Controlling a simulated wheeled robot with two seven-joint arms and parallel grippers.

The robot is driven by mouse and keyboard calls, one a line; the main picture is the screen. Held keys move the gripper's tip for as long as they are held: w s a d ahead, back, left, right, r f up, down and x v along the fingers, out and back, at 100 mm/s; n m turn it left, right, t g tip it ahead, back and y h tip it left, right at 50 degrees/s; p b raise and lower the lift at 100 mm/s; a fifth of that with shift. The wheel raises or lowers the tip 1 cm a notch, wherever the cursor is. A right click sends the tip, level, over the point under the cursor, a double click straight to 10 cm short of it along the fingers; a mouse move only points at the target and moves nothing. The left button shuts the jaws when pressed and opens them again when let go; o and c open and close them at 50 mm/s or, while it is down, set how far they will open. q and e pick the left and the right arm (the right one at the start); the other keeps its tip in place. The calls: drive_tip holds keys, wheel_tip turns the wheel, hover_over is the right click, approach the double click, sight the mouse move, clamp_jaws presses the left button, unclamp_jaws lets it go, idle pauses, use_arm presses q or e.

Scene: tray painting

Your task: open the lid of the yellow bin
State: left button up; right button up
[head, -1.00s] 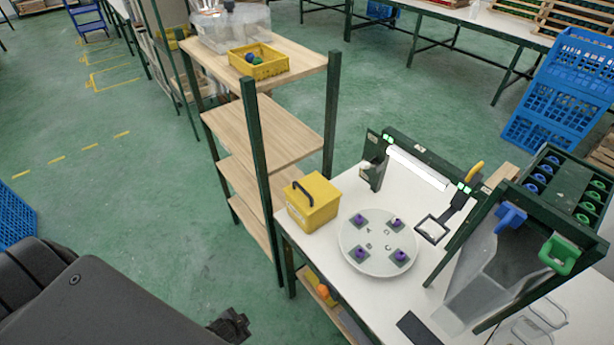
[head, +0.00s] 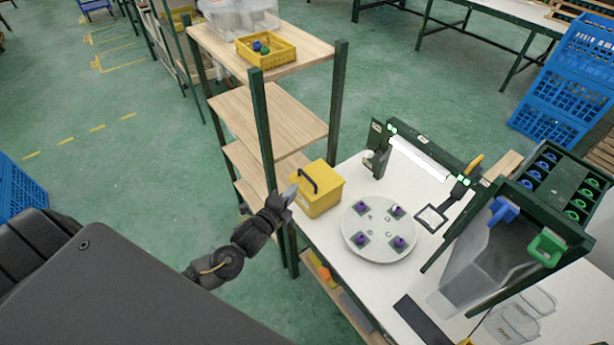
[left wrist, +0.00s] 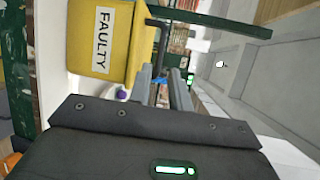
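The yellow bin (head: 322,198) stands upright on the white table's left corner, its lid closed, with a black handle (head: 308,182) on top. In the left wrist view the bin (left wrist: 118,62) fills the upper left and bears a white "FAULTY" label (left wrist: 103,40). My left gripper (head: 291,194) is at the bin's left side, near the handle. The left wrist view shows its two fingers (left wrist: 161,85) apart with nothing held between them. Whether a fingertip touches the bin I cannot tell. My right gripper is not visible.
A round white tray (head: 361,248) with several purple pieces lies right of the bin. A wooden shelf (head: 268,125) with dark green posts (head: 263,130) stands close behind and left of the bin. A lamp frame (head: 420,160) and a clear hopper (head: 480,265) are farther right.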

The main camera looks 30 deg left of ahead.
sight(307, 176)
use_arm(q)
drive_tip(key=w, duration=0.3)
drive_tip(key=w+f+p, duration=0.1)
drive_tip(key=w, duration=0.5)
drive_tip(key=shift+w+d+f+p, duration=0.25)
drive_tip(key=shift+d+f+p, duration=0.05)
drive_tip(key=shift+p, duration=0.1)
clamp_jaws()
